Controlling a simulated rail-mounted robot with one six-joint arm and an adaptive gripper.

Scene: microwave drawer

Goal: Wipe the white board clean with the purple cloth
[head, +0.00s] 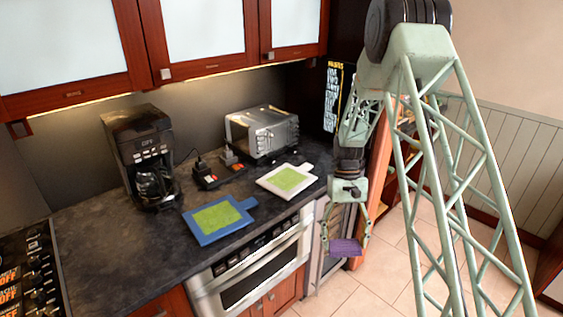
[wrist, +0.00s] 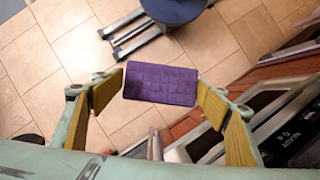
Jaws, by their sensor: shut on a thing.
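My gripper (head: 345,247) is shut on the purple cloth (head: 346,247), a flat quilted rectangle. In the wrist view the cloth (wrist: 160,84) spans between the two yellow-padded fingers of the gripper (wrist: 161,88). I hold it in the air in front of the counter, to the right of the microwave drawer, above the tiled floor. The white board (head: 263,187) lies on the counter near its right end, with a green patch (head: 287,178) on it. A blue board (head: 206,238) with a similar green patch lies to its left. The gripper is apart from both boards.
A coffee maker (head: 143,150) and a silver toaster (head: 262,131) stand at the back of the counter (head: 100,245). Small dark items (head: 208,176) lie between them. The microwave drawer (head: 255,275) is under the counter front. Cabinets (head: 200,40) hang above.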

